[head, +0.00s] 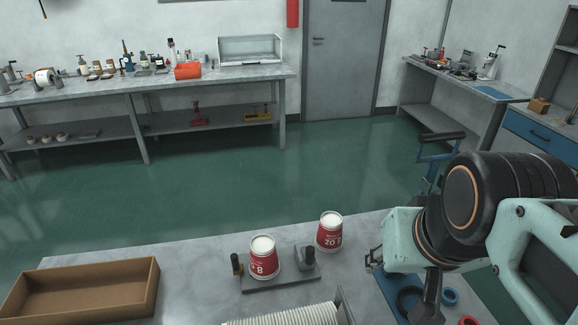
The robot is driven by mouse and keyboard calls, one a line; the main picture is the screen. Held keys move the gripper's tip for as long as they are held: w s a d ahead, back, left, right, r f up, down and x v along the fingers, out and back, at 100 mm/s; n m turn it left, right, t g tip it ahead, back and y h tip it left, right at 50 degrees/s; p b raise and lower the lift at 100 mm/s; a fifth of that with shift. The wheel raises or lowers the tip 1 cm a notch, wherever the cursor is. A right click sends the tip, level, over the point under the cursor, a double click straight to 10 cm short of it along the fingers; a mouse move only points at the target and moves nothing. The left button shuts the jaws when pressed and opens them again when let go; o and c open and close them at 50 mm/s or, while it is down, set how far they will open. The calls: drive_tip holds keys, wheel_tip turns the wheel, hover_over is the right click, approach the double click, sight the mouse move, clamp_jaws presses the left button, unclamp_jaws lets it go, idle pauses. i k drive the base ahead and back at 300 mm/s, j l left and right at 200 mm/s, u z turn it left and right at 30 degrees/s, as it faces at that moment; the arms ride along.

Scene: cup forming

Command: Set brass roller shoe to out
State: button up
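On the near bench, a low dark fixture (281,284) holds an upright red-and-white cup (263,262) marked 8. A small dark post with a brass-coloured part (237,266) stands at the cup's left; it may be the brass roller shoe, but it is too small to be sure. A grey block with a dark knob (305,257) stands at the cup's right. Whether the shoe is in or out cannot be told. My gripper (374,259) is right of the fixture, apart from it, seen side-on. Its fingers are small and partly hidden, so its opening is unclear.
A second cup (330,232) marked 20 stands behind and right of the fixture, close to my gripper. A cardboard tray (85,290) lies at left. A white ribbed stack (285,316) is in front.

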sight(237, 269)
drive_tip(key=u, duration=0.35)
drive_tip(key=j+u, duration=0.15)
drive_tip(key=u, duration=0.5)
